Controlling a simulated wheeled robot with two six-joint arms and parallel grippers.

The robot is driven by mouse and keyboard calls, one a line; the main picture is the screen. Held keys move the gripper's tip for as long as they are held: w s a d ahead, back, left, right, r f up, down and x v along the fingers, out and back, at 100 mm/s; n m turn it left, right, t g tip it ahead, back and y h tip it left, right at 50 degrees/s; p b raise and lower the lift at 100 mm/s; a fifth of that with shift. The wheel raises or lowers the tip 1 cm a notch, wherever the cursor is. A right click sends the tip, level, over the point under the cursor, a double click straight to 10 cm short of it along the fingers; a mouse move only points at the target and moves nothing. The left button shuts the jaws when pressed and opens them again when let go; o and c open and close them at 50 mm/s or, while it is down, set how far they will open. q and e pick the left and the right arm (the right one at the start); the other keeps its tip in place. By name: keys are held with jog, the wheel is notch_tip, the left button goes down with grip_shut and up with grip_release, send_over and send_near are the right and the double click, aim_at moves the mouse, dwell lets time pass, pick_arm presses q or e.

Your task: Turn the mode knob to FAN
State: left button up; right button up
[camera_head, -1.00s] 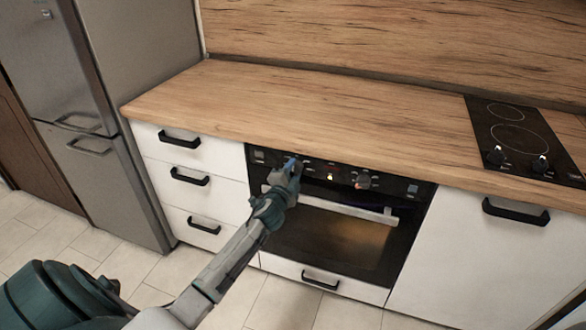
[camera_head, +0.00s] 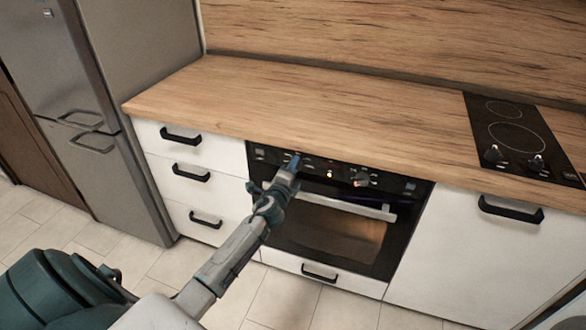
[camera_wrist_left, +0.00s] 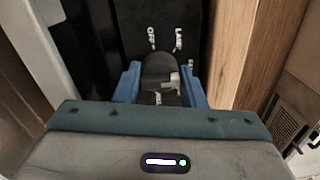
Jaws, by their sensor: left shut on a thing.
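The mode knob (camera_wrist_left: 158,68) is a dark round knob on the black oven control panel (camera_head: 336,174). In the left wrist view it sits between the two blue fingers of my left gripper (camera_wrist_left: 160,88), which is shut on it. White labels show above it, OFF on the left and one like LAMP to its right. Another label below is partly covered, and I cannot read it. A light patch shows on the knob's lower right; I cannot tell its pointer direction. In the head view my left gripper (camera_head: 291,164) hides the knob at the panel's left part.
Another knob (camera_head: 361,179) is on the panel's right part, with a small yellow light (camera_head: 329,175) between. The oven handle (camera_head: 350,207) runs below the panel. The wooden worktop (camera_head: 300,110) overhangs above and is bare left of the hob (camera_head: 515,138).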

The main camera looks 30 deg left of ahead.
dwell(0.3)
pick_arm(q)
jog(key=o, duration=1)
jog(key=shift+s, duration=0.25)
jog(key=b+v, duration=0.1)
jog(key=v, duration=0.9)
jog(key=shift+s, duration=0.2)
pick_arm(e)
jog(key=w+r, duration=0.2)
jog(key=w, duration=0.1)
jog(key=shift+w+a+r, duration=0.1)
jog(key=shift+a+r, duration=0.1)
jog(key=shift+r, duration=0.1)
